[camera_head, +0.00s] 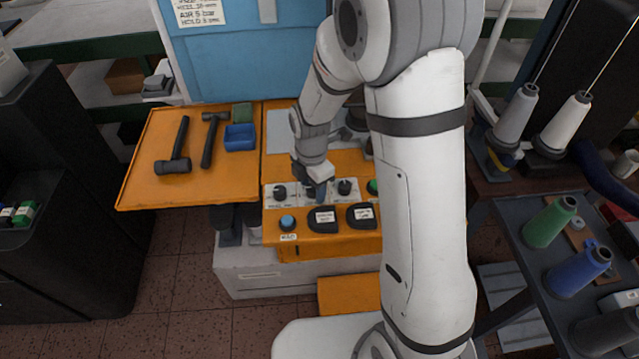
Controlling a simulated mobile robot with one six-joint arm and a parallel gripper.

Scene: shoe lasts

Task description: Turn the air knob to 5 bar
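The orange machine's control panel (296,203) carries a row of controls. A black knob (280,191) is at the left, and another black knob (344,186) is right of my gripper. A green button (373,187) is at the right end, partly behind my arm. My gripper (318,186) points down at the panel between the two black knobs. It hides whatever is under it. I cannot tell whether its fingers are open, shut or touching a knob. The knob labels and scales are too small to read. A white note (198,12) on the blue panel reads "AIR 5 bar".
Two hammers (174,150) (211,138) and a blue box (240,137) lie on the orange shelf (140,187). Thread cones (550,222) stand at the right.

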